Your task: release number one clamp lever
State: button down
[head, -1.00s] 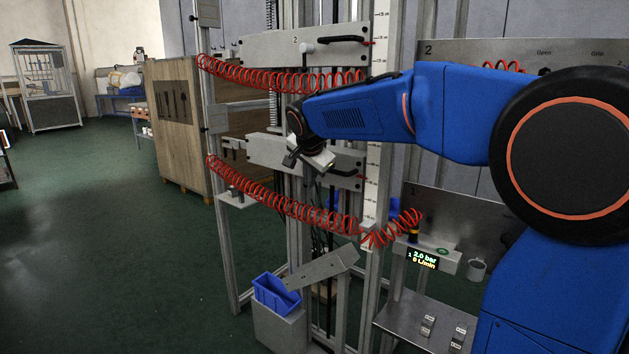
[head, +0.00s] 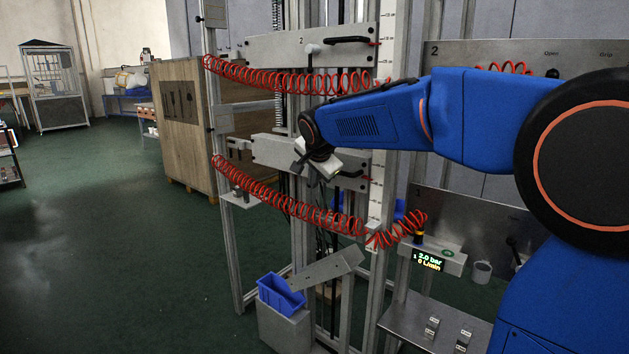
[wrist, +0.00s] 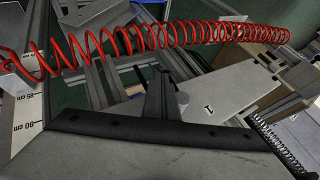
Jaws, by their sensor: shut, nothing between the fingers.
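The lower carriage plate (head: 272,150) is a light grey bar on the upright frame. In the wrist view the plate (wrist: 235,92) shows the number 1 and lies tilted. My gripper (head: 298,168) is at the middle of this plate in the head view and covers part of it. In the wrist view my gripper (wrist: 156,92) shows dark fingers together, with nothing held. A small grey knob (wrist: 182,98), perhaps the number one clamp lever, shows right beside the fingers; I cannot tell whether they touch. In the head view that lever is hidden behind my gripper.
A red coiled hose (head: 290,205) hangs below the plate and crosses the wrist view. A black handle (head: 350,173) is at the plate's right. Above is plate 2 (head: 270,50) with its own lever (head: 314,48). A blue bin (head: 280,295) stands below.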

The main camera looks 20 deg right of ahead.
jog(key=m+t+y, duration=0.1)
jog(key=t, duration=0.1)
jog(key=w+a+t+y, duration=0.1)
jog(key=t, duration=0.1)
jog(key=w+f+m+t+y, duration=0.1)
jog(key=t, duration=0.1)
jog(key=shift+w+a+f+m+t, duration=0.1)
jog(key=shift+w+a+m+t, duration=0.1)
jog(key=shift+a+m+t, duration=0.15)
dwell(0.6)
jog(key=shift+w, duration=0.1)
jog(key=shift+w+a+m+t, duration=0.25)
jog(key=shift+w+a+t, duration=0.15)
jog(key=shift+t, duration=0.15)
jog(key=shift+w+a+r, duration=0.1)
jog(key=shift+w+r, duration=0.1)
jog(key=shift+r, duration=0.05)
jog(key=shift+f, duration=0.15)
dwell(1.2)
